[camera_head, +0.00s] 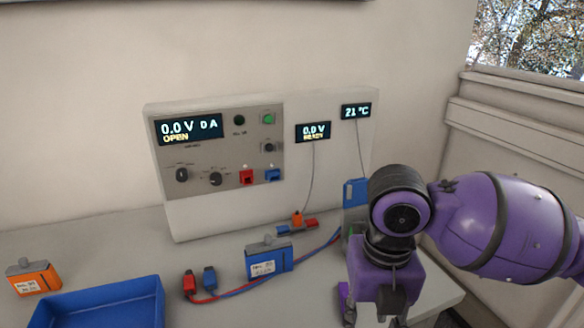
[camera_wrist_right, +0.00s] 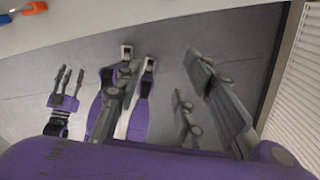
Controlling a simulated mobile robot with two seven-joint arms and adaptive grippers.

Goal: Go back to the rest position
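My right arm comes in from the right in the head view, its wrist bent down. My right gripper (camera_head: 378,312) points down near the right end of the bench, and its fingertips are cut off by the lower edge. In the right wrist view its fingers (camera_wrist_right: 160,62) stand well apart with nothing held between them. My left gripper is outside the head view. A small purple and grey gripper at the left of the right wrist view (camera_wrist_right: 66,100) appears to be my left one; its opening is unclear.
The cycler panel (camera_head: 220,150) reads 0.0 V, 0 A, OPEN. An orange battery (camera_head: 34,278) and a blue tray (camera_head: 105,290) are at left. A blue upright object (camera_head: 354,195) stands behind my right wrist.

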